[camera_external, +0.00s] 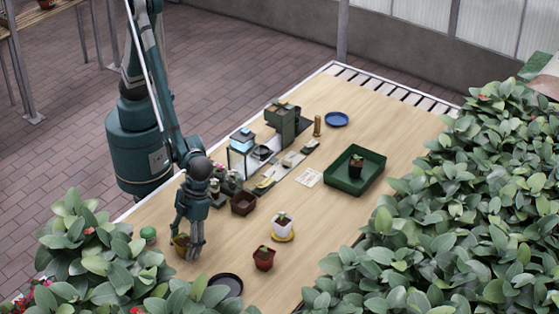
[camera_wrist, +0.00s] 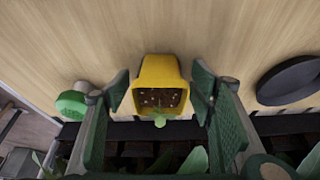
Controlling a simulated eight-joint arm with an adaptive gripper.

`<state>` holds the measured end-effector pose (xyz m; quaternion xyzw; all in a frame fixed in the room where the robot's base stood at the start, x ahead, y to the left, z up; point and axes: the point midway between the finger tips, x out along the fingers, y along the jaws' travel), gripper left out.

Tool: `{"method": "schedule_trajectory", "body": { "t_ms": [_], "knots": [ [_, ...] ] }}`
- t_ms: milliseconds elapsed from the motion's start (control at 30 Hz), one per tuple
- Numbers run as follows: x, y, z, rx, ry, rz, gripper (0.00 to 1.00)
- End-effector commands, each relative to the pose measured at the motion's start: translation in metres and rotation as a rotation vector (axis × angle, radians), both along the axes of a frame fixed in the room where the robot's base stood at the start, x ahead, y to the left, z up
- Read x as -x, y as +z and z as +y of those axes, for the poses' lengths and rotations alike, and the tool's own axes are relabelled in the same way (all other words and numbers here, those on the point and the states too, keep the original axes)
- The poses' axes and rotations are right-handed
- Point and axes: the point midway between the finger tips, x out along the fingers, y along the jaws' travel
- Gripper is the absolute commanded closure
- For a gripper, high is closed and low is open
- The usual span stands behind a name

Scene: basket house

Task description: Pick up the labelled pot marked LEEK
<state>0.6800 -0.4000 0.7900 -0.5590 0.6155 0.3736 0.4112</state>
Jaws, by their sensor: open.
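A yellow pot (camera_wrist: 158,72) with soil and a small green seedling sits between the two fingers of my gripper (camera_wrist: 162,95) in the wrist view. The fingers are apart, one on each side; I cannot tell whether either touches it. In the external view my gripper (camera_external: 190,250) points down over the yellow pot (camera_external: 180,241), which is partly hidden. Other potted plants are a white pot (camera_external: 282,230) on a yellow saucer, a red pot (camera_external: 263,260), a brown pot (camera_external: 243,204) and a dark pot (camera_external: 356,170). No LEEK label is readable on any pot.
A green-topped object (camera_external: 148,234) stands left of my gripper, and a dark saucer (camera_external: 227,281) lies to its right; the saucer also shows in the wrist view (camera_wrist: 290,80). A green tray (camera_external: 377,170) holds the dark pot. Leafy plants (camera_external: 110,255) crowd the table's near edge.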

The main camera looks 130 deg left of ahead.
Motion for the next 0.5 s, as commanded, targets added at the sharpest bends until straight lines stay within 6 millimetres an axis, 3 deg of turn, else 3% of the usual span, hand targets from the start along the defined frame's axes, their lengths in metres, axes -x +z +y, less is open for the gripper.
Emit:
{"method": "schedule_trajectory", "body": {
  "t_ms": [467, 500],
  "knots": [
    [0.0001, 0.0004, 0.0003, 0.000, 0.000, 0.000, 0.45],
    [0.0001, 0.0004, 0.0003, 0.000, 0.000, 0.000, 0.49]
  ]
}}
